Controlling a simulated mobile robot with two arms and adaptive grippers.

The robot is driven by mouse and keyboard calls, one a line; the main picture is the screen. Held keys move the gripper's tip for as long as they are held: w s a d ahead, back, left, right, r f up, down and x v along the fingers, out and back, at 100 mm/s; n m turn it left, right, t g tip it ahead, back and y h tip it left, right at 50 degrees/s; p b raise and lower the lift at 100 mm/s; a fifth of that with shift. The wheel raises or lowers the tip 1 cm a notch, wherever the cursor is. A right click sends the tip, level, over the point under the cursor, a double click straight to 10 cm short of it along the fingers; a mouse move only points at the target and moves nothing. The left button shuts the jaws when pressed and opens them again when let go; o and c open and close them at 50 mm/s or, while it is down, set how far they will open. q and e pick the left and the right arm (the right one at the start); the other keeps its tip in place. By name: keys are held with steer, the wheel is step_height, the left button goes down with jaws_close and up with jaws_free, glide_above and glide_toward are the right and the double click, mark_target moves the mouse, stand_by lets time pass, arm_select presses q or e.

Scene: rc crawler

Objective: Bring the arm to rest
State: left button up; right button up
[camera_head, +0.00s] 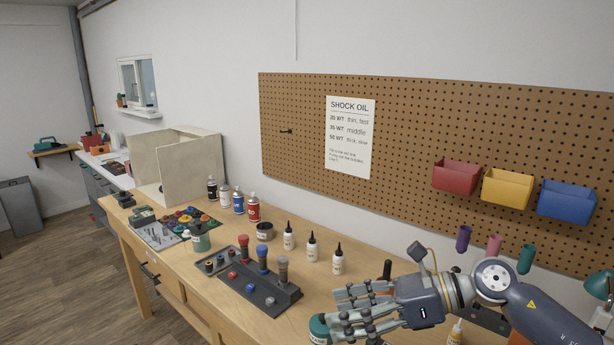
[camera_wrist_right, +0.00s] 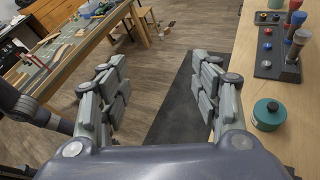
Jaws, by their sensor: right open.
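My right gripper (camera_head: 345,312) is over the front right of the wooden workbench (camera_head: 185,270), its fingers pointing left. In the right wrist view its fingers (camera_wrist_right: 160,88) are spread wide with nothing between them; dark mat and floor show beyond the gap. A green jar (camera_head: 318,328) stands on the bench close to the fingertips and is partly covered by them in the head view. In the wrist view the jar (camera_wrist_right: 267,116) stands apart, right of the fingers. My left gripper is not in view.
A dark stand with shock bodies (camera_head: 262,290) and several white dropper bottles (camera_head: 312,247) stand left of and behind the gripper. Red, yellow and blue bins (camera_head: 507,188) hang on the pegboard (camera_head: 420,130). Another table (camera_wrist_right: 75,45) shows across the floor.

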steer(key=a+r+m+t+y, duration=0.5)
steer(key=r+m, duration=0.1)
steer(key=m, duration=0.2)
steer(key=w+d+f+m+t+h, duration=0.2)
steer(key=d+f+m+t+h, duration=0.5)
steer(key=m, duration=0.7)
steer(key=w+d+f+m+t+h, duration=0.3)
steer(key=d+m+h, duration=0.4)
steer(key=m, duration=0.6)
steer(key=s+d+f+m+g+h, duration=0.35)
steer(key=s+f+m, duration=0.25)
steer(key=f, duration=0.4)
steer(key=s+d+f+m+g+h, duration=0.1)
steer(key=s+f+m+g, duration=0.3)
steer(key=s+f, duration=0.6)
steer(key=s+f+m+g, duration=0.3)
steer(key=s+f+g, duration=0.3)
steer(key=s, duration=0.9)
step_height(320, 180, down, 29)
steer(key=s+g+b, duration=0.1)
steer(key=g+b, duration=0.1)
steer(key=b, duration=0.1)
steer(key=s+d+f+b, duration=0.2)
steer(key=s+d+f, duration=0.1)
steer(key=s+f, duration=1.3)
step_height(320, 180, down, 2)
steer(key=shift+s+d+n+g, duration=0.15)
steer(key=shift+s+n+g, duration=0.2)
steer(key=shift+s+n, duration=0.05)
